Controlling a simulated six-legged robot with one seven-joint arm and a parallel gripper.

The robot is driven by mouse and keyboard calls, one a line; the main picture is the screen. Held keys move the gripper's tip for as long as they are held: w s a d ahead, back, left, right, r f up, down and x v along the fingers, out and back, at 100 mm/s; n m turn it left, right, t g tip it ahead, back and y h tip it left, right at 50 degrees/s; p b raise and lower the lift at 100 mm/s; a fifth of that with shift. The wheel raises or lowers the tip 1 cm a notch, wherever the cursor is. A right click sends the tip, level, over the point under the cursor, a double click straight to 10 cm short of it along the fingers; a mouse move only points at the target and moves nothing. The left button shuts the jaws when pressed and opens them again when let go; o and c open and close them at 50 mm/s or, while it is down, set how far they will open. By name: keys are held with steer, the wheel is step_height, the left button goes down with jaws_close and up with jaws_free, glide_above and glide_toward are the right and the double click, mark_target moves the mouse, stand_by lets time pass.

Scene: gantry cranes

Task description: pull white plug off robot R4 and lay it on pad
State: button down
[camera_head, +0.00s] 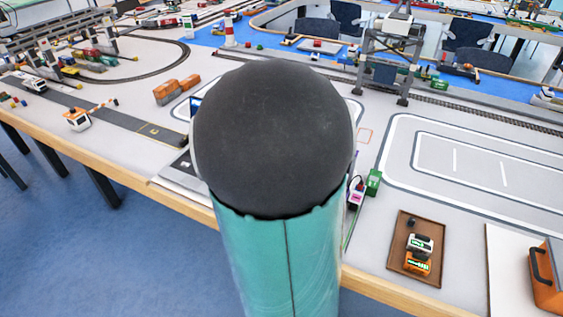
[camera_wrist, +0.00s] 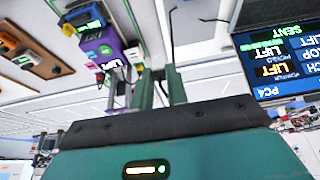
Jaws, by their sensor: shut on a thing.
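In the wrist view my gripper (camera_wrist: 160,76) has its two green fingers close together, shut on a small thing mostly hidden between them. A pale piece (camera_wrist: 133,54) shows beside the left fingertip and looks like the white plug. A purple robot (camera_wrist: 104,42) with a white label stands just left of the fingertips; I cannot read an R4 mark on it. I cannot clearly make out the pad.
A brown tray (camera_head: 397,262) holds an orange robot and other small things at the right. An orange case (camera_head: 546,270) is right of it. A screen (camera_wrist: 285,55) stands right in the wrist view. White-lined grey table is clear behind the tray.

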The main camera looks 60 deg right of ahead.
steer(key=w+d, duration=0.5)
steer(key=d, duration=0.4)
steer(key=w+d, duration=0.5)
steer(key=d, duration=0.4)
stand_by(0.7)
steer(key=shift+d+f, duration=0.1)
steer(key=shift+f, duration=9)
steer(key=shift+f, duration=0.6)
steer(key=c, duration=1.3)
jaws_free()
steer(key=v, duration=1.3)
steer(key=shift+r, duration=0.4)
